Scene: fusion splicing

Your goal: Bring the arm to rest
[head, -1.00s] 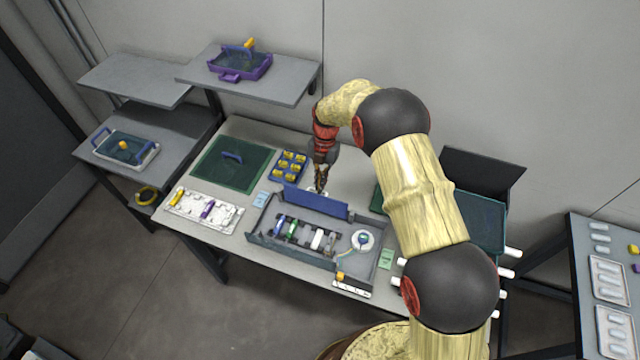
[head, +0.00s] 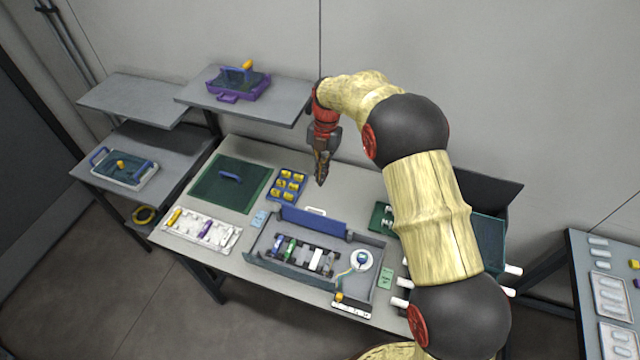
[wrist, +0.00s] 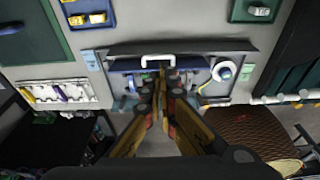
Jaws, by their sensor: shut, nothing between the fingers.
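My gripper (head: 320,178) hangs above the grey worktable (head: 340,170), just behind the blue lid (head: 313,222) of the splicing tray. Its fingers point down and are shut with nothing between them. It is clear of the table and touches nothing. In the wrist view the shut fingertips (wrist: 161,78) show in front of the white handle (wrist: 158,60) and the tray. My arm reaches in from the lower right and arches over the table's right side.
The open grey tray (head: 375,297) holds several coloured parts and a white round spool (head: 361,260). A green mat (head: 207,188), a blue tray of yellow pieces (head: 271,198) and a white rack (head: 225,246) lie left. Shelves with a purple bin (head: 222,93) stand behind. A dark box stands right.

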